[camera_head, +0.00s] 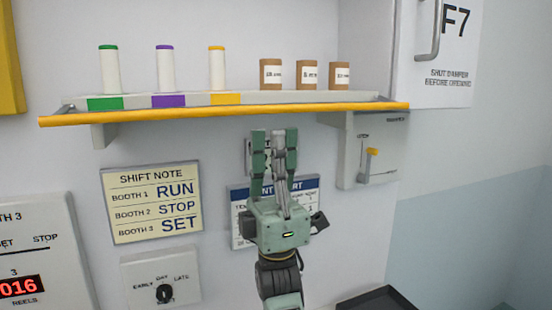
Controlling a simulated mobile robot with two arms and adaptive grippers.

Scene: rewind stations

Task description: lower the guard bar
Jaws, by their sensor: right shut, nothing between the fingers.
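The guard bar (150,115) is a long orange-yellow bar along the front edge of the wall shelf (330,97). It runs level across the shelf's front, below the items standing there. My right gripper (275,142) points up, with its fingertips just under the bar in the picture. The fingers are shut and hold nothing. They look apart from the bar, but how far in front of the wall they are is hard to tell. The gripper covers part of a wall chart and a small plate behind it. My left gripper is not in view.
White rolls with green, purple (165,70) and yellow bands and three brown boxes (308,75) stand on the shelf. A grey box with a yellow-tipped lever (371,155) hangs below its right end. A shift note (152,201) and a dial panel (160,278) are at left.

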